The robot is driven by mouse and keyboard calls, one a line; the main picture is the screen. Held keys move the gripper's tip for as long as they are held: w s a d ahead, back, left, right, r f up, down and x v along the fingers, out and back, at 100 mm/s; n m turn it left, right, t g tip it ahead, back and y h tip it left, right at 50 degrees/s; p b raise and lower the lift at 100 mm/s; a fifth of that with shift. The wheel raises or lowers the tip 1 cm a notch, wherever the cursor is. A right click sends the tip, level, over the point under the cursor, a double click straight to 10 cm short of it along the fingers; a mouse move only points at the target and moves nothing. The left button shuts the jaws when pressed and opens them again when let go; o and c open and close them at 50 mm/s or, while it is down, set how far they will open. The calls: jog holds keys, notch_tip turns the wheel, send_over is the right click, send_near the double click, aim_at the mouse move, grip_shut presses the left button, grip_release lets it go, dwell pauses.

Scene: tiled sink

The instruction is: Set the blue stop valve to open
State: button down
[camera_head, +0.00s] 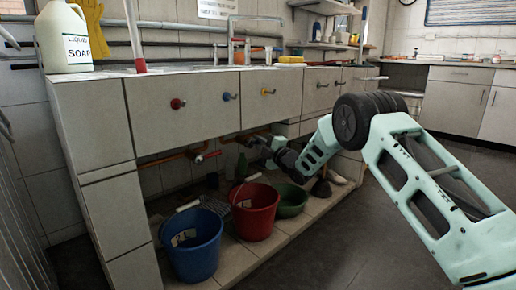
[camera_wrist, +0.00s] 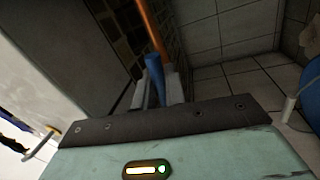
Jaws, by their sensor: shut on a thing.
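The blue stop valve's handle (camera_wrist: 154,72) shows in the wrist view as a blue lever beside a copper pipe (camera_wrist: 153,25). My gripper (camera_wrist: 159,92) is shut on this blue handle, with a finger on each side of it. In the head view my gripper (camera_head: 262,146) reaches in under the sink counter, near the copper pipes. There the blue handle is hidden or too small to make out, so I cannot tell the valve's setting.
A red valve handle (camera_head: 207,157) sits on the piping to the left. A blue bucket (camera_head: 192,247), a red bucket (camera_head: 254,212) and a green basin (camera_head: 291,201) stand below. The counter front (camera_head: 200,122) carries red, blue and yellow knobs. Open floor lies at the right.

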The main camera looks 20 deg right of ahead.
jog(key=shift+r+n+y, duration=0.3)
jog(key=shift+n, duration=0.8)
jog(key=shift+d, duration=0.1)
jog(key=c, duration=1.5)
grip_release()
jog(key=shift+c, duration=0.2)
jog(key=p+v, duration=0.5)
jog(key=v, duration=1.2)
jog(key=shift+s+d+r+p, duration=0.15)
jog(key=shift+d+r+p, duration=0.05)
jog(key=shift+p, duration=0.15)
